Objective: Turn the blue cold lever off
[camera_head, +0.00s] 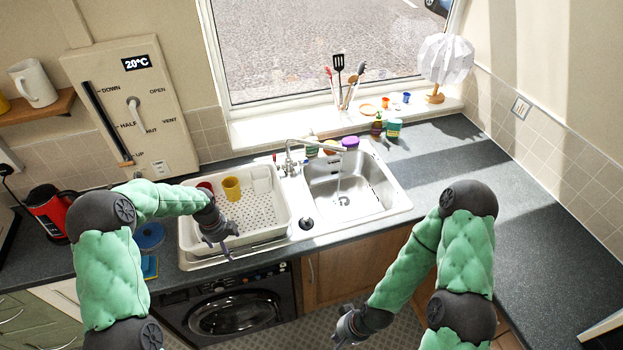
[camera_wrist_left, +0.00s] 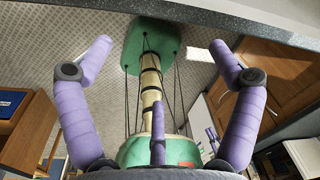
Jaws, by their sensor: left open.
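The tap (camera_head: 289,160) stands behind the sink basin (camera_head: 345,190), with its spout reaching right over the basin. A thin pale stream seems to fall from the spout into the basin. A small red part (camera_head: 275,158) shows at the tap's left; the blue cold lever is too small to make out clearly. My left gripper (camera_head: 220,244) is open and empty near the front of the white dish rack, left of and in front of the tap. Its spread purple fingers show in the left wrist view (camera_wrist_left: 155,65). My right gripper (camera_head: 347,328) is low in front of the counter, far from the tap; its jaw state is unclear.
The dish rack (camera_head: 187,235) holds a yellow cup (camera_head: 231,188). Jars and bottles (camera_head: 377,126) stand behind the basin, below a sill with utensils (camera_head: 345,85). A red kettle (camera_head: 48,210) is at left. The right counter (camera_head: 530,235) is clear.

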